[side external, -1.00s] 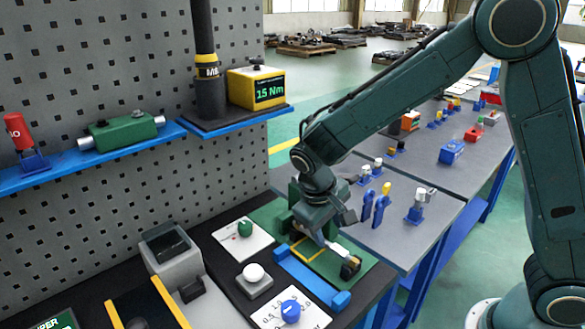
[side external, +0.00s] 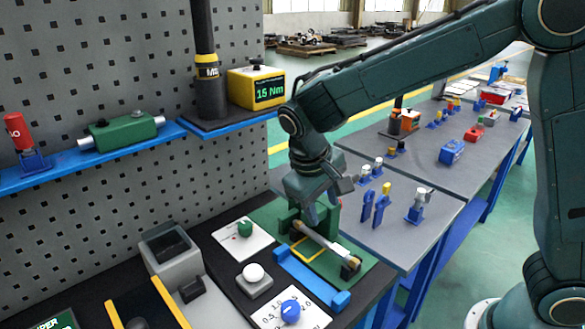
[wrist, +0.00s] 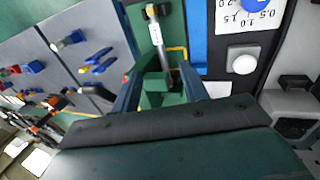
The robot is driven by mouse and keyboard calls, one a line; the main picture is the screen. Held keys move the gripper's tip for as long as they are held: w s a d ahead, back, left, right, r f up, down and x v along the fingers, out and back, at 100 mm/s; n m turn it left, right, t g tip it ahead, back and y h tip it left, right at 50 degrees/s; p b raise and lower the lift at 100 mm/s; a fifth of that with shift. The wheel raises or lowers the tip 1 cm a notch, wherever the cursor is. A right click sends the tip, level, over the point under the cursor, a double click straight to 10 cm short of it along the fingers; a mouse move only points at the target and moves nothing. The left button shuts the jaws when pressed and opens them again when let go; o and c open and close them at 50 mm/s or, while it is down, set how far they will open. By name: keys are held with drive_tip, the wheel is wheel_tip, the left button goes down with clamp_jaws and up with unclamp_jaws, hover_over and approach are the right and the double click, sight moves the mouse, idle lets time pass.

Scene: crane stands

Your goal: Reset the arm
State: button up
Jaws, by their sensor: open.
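My gripper (side external: 318,212) is open and points down above the green fixture (side external: 362,271) on the black bench. In the wrist view my two fingers (wrist: 162,88) stand apart on either side of a green block (wrist: 158,92), with nothing visible held between them. A slim metal-and-white rod (side external: 330,245) with a dark end lies across the fixture, below and in front of my gripper. The rod also shows in the wrist view (wrist: 158,38), ahead of the fingers. The rod's far end is partly hidden by the fixture and gripper.
A blue bar (side external: 305,277), a white button (side external: 253,272), a blue knob (side external: 291,310) and a green knob (side external: 245,228) sit beside the fixture. Blue and grey parts (side external: 378,208) stand on the grey table to the right. The pegboard (side external: 100,60) bounds the left.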

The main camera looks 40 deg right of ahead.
drive_tip(key=shift+r, duration=0.1)
drive_tip(key=s+d+r+t+y, duration=0.2)
drive_tip(key=s+d+r, duration=0.4)
drive_tip(key=s+r, duration=0.2)
drive_tip(key=s+d+r+t+y, duration=0.1)
drive_tip(key=s+d+t, duration=0.1)
drive_tip(key=s, duration=1)
drive_tip(key=shift+d+r+t+y, duration=0.2)
drive_tip(key=shift+d+t+y, duration=0.15)
drive_tip(key=shift+t, duration=0.45)
